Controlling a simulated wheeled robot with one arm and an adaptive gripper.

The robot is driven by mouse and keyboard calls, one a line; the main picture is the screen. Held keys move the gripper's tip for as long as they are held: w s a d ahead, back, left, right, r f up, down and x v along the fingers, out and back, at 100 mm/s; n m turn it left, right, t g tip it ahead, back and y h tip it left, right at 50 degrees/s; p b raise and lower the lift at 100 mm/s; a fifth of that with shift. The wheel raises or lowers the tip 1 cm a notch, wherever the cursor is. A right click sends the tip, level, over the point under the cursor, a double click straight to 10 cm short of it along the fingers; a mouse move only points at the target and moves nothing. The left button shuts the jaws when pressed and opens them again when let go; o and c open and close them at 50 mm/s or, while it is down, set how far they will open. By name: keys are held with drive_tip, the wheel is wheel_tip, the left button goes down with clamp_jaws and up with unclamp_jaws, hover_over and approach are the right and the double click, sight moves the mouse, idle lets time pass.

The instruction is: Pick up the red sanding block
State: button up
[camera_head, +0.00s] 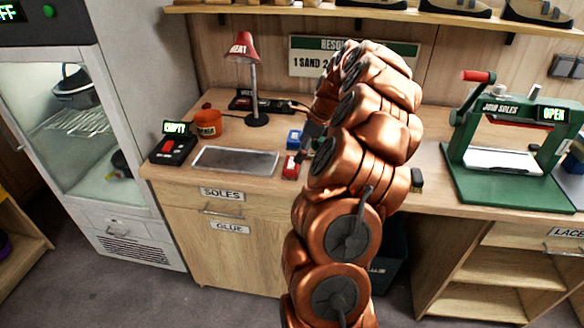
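A small red block (290,169), which looks like the red sanding block, lies on the wooden workbench (240,184) near its front edge, just left of my arm. A small blue block (294,138) is a little behind it. My gripper (305,146) is a dark shape beside my copper arm, just right of the two blocks and above the bench. It is small and partly hidden by my arm, so I cannot tell whether its fingers are open or whether it touches the red block.
A grey metal tray (235,160) lies left of the red block. An orange pot (208,123), a black "EMPTY" device (173,146) and a red lamp (243,48) stand farther left. A green press (510,150) stands at right. My arm covers the bench's middle.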

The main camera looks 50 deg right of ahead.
sight(292, 163)
drive_tip(key=shift+p+x, duration=1.25)
drive_tip(key=shift+x, duration=2.1)
drive_tip(key=shift+w, duration=0.15)
drive_tip(key=shift+r, duration=0.1)
drive_tip(key=shift+c, duration=0.4)
drive_tip(key=c, duration=0.8)
